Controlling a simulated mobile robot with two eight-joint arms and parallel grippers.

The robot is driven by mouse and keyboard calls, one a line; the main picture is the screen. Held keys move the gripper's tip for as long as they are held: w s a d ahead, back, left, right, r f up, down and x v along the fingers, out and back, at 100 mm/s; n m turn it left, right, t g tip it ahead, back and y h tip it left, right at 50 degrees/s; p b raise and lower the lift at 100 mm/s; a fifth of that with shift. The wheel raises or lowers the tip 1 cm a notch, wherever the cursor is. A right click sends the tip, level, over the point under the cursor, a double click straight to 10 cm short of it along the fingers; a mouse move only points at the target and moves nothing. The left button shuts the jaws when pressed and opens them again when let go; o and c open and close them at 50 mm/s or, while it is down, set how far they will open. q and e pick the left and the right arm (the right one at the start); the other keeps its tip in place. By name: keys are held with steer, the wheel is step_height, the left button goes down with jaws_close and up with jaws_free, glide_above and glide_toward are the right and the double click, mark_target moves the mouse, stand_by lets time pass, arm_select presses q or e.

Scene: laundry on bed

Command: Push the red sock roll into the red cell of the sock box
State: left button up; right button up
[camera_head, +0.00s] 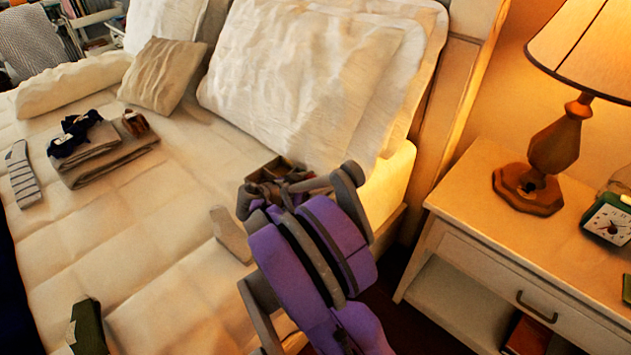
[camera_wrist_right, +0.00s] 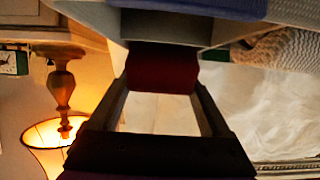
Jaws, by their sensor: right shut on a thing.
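The red sock roll (camera_wrist_right: 162,68) shows in the right wrist view between the fingertips of my right gripper (camera_wrist_right: 160,84), which is shut on it. In the head view my purple right arm reaches over the near right side of the bed and hides the roll and fingertips. A brown compartmented box (camera_head: 283,168), seemingly the sock box, sits just beyond the arm, below the big pillow. The arm covers much of it, so its red cell cannot be made out. My left gripper is not in view.
Folded grey cloths (camera_head: 95,160) with dark items on top lie at the far left, beside a striped sock (camera_head: 22,175). A dark green item (camera_head: 88,327) lies at the lower left. A nightstand (camera_head: 485,195) with a lamp (camera_head: 545,150) stands right. The mid-bed is mostly clear.

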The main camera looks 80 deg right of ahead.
steer(key=shift+f+b, duration=0.55)
steer(key=shift+f, duration=0.25)
steer(key=shift+r, duration=0.1)
steer(key=o, duration=1.1)
steer(key=shift+o, duration=0.2)
steer(key=p+v, duration=0.2)
steer(key=v, duration=0.9)
steer(key=shift+s, duration=0.1)
